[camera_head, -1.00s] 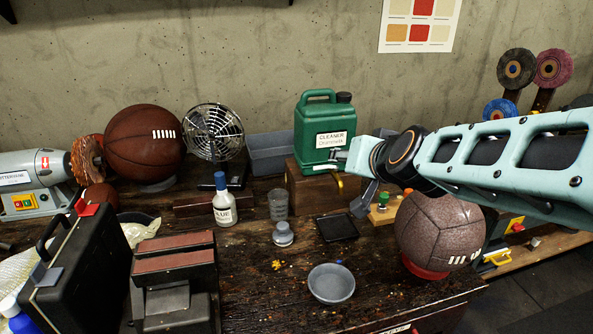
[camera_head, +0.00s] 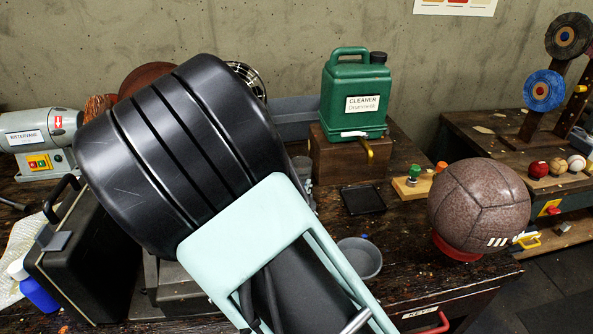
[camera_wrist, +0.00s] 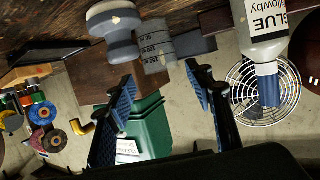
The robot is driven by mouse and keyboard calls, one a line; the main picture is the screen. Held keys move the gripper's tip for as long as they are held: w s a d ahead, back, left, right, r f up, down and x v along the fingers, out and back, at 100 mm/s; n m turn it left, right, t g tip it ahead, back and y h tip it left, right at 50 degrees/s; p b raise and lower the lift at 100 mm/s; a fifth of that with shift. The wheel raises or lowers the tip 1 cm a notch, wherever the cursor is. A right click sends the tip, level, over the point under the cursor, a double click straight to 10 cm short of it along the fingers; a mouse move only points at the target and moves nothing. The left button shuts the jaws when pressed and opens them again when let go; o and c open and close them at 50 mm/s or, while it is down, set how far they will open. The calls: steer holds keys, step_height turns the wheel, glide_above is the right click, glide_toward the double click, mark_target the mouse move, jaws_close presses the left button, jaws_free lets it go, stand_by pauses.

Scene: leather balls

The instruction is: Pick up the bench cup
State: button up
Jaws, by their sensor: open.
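The bench cup, a grey translucent cup with graduation marks (camera_wrist: 157,46), appears upside down in the wrist view, beyond my fingertips and roughly between them. In the head view only a small part of it (camera_head: 301,168) shows beside my arm. My gripper (camera_wrist: 165,88) is open and empty, its two ribbed pads apart with nothing between them. The cup is apart from both fingers. In the head view my arm covers the gripper and most of the cup.
The green cleaner jug (camera_head: 357,95) stands on a wooden box (camera_head: 348,158). A grey bowl (camera_head: 361,258) and a brown ball (camera_head: 480,205) are to the right.

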mark_target(299, 172)
steer(key=x, duration=0.4)
steer(key=shift+w+d+f, duration=0.15)
steer(key=shift+w+d, duration=0.05)
steer(key=shift+w, duration=0.15)
steer(key=shift+r+x, duration=0.2)
steer(key=shift+x, duration=2.55)
steer(key=shift+c, duration=0.4)
steer(key=c, duration=0.7)
